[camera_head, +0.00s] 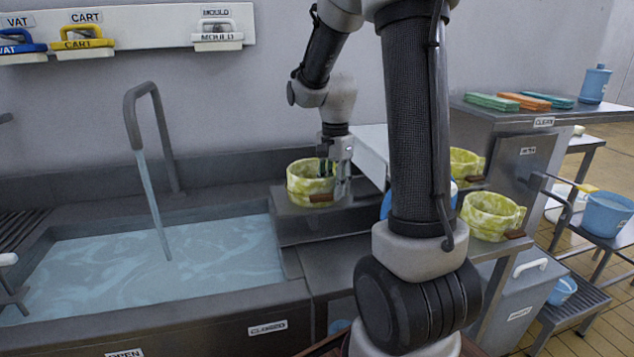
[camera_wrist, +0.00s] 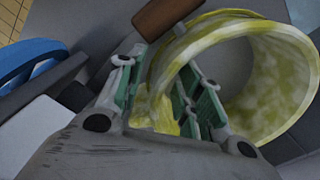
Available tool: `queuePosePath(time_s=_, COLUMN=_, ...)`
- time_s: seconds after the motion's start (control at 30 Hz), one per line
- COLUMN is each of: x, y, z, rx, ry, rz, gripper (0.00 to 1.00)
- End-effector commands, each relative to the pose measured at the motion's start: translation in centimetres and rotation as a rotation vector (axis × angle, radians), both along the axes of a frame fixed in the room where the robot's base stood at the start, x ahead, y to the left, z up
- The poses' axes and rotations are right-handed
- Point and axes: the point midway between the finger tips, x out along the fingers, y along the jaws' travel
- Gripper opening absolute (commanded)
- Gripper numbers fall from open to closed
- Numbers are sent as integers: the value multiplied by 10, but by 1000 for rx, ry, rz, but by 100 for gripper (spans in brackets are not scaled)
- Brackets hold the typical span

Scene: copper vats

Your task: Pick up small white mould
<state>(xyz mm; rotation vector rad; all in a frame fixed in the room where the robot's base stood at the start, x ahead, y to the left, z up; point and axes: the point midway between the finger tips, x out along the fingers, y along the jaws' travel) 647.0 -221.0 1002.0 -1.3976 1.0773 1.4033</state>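A round, open mould (camera_head: 308,186), marbled pale yellow-green and white with a brown tab, stands on the metal ledge right of the sink. My gripper (camera_head: 329,168) is lowered at its right rim. In the wrist view, the green-padded fingers (camera_wrist: 162,98) straddle the wall of the mould (camera_wrist: 285,80), one outside and one inside. They are spread, with the wall between them; firm contact on both sides does not show. Two similar moulds stand further right, one at the back (camera_head: 466,163) and one nearer (camera_head: 490,217). No plain white mould shows.
A water-filled sink (camera_head: 150,262) with a running tap (camera_head: 150,100) lies left. A wall rack (camera_head: 140,30) holds brushes. Coloured cloths (camera_head: 520,101) lie on the right cabinet; a blue bucket (camera_head: 604,214) stands beside it. My arm hides part of the counter.

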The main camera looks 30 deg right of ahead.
Motion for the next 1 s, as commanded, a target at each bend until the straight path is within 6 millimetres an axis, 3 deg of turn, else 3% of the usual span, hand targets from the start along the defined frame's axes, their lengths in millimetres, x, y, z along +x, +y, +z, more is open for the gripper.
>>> queuePosePath(time_s=0.13, x=0, y=0, z=-15, rx=0, ry=1, rz=0, gripper=36)
queuePosePath(time_s=0.37, x=0, y=0, z=-16, rx=0, ry=-1, rz=1, gripper=36)
queuePosePath(time_s=0.57, x=0, y=0, z=-16, rx=0, ry=-1, rz=1, gripper=0)
queuePosePath(time_s=1.0, x=1, y=0, z=-11, rx=-1, ry=-3, rz=1, gripper=0)
